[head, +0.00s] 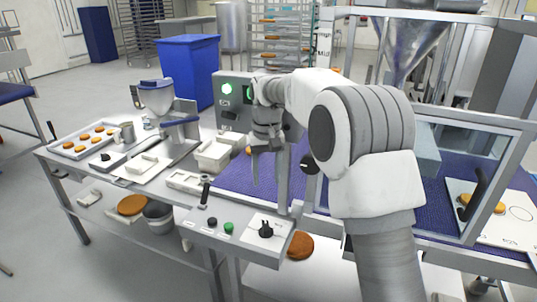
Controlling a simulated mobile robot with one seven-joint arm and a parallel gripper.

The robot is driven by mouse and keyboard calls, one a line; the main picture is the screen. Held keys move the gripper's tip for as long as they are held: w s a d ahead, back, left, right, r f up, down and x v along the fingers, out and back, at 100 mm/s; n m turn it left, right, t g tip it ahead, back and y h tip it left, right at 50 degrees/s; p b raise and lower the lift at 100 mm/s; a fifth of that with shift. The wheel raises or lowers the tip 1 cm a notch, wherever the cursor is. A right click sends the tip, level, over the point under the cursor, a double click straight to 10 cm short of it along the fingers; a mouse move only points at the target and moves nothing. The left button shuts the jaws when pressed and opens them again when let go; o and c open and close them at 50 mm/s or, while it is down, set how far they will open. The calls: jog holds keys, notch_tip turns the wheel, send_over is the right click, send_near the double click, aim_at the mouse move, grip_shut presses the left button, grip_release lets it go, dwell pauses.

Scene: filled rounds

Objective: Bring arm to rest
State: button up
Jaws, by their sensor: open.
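My arm rises at the right of the head view and bends over toward the middle. My gripper (268,168) hangs from its end, pointing down, in front of the grey machine box with a green light (232,98). Its fingers are apart and I see nothing held between them. It hangs near the left end of the blue conveyor belt (238,182) and behind the control panel (238,235). How high the fingertips are above the belt I cannot tell.
A steel table on the left carries a tray of round buns (92,140), a white dispenser (160,100) and a white container (213,154). A framed guard with a steel hopper (405,45) stands on the right. A blue bin (188,70) stands behind.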

jog(key=s+d+r+t, duration=0.3)
jog(key=s+d+r, duration=0.75)
jog(key=s, duration=0.35)
jog(key=s+d+f+m+t, duration=0.1)
jog(key=s+d, duration=0.1)
jog(key=s, duration=0.7)
jog(key=s+d+f+m+t, duration=0.1)
jog(key=s+d+f, duration=0.1)
jog(key=s, duration=0.7)
jog(key=shift+s+d+t, duration=0.3)
jog(key=shift+s+d, duration=0.1)
jog(key=shift+d, duration=0.4)
jog(key=shift+d, duration=0.2)
